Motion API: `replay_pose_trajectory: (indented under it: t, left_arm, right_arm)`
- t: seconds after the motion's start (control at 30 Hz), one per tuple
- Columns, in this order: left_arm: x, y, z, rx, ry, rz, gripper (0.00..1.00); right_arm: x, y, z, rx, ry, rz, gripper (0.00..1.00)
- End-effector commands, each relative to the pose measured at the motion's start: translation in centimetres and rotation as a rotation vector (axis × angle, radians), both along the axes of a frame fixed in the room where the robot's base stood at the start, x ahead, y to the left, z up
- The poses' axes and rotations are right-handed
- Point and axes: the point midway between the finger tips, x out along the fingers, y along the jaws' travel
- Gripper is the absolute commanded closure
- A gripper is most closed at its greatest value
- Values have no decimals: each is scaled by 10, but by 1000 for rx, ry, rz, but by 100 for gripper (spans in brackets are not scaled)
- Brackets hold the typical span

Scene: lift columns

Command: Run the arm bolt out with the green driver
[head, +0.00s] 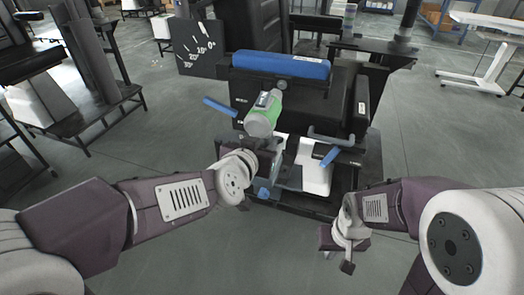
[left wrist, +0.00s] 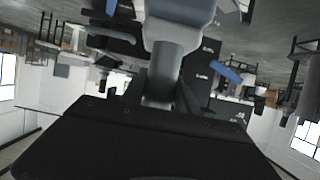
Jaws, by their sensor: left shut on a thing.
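The green driver (head: 262,115) is upright-tilted in front of a black machine (head: 300,95), its front end leaning up and away toward the blue pad. My left gripper (head: 266,147) is shut on the driver from below; its fingers are largely hidden. In the left wrist view a grey part, likely the driver's handle (left wrist: 166,65), rises beyond the dark gripper body. I cannot make out the arm bolt or whether the driver's tip touches it. My right gripper (head: 338,254) hangs low at the right, apart from the machine; its finger opening is unclear.
A long blue pad (head: 281,66) tops the machine. Blue-ended levers (head: 220,107) (head: 330,157) stick out on both sides. A dark dial plate (head: 199,48) stands at left. A black rack (head: 95,80) is further left. Open floor (head: 425,110) lies at right.

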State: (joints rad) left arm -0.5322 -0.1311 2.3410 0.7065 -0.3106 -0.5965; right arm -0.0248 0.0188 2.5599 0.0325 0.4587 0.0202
Motion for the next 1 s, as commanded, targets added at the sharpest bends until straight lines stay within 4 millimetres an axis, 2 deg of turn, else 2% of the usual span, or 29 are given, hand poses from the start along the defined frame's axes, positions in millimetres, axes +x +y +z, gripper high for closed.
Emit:
replay_pose_trajectory:
  t: [0.23, 0.4, 1.0]
  left_arm:
    - [26, -8, 0, -1, -6, 2, 100]
    - [37, -11, 2, -2, -5, 2, 100]
    - [41, -13, 3, -2, -6, 2, 100]
  right_arm:
    - [0, 0, -9, 0, 0, 0, 100]
    - [0, 0, -7, 0, 0, 0, 100]
    - [0, 0, -6, 0, 0, 0, 100]
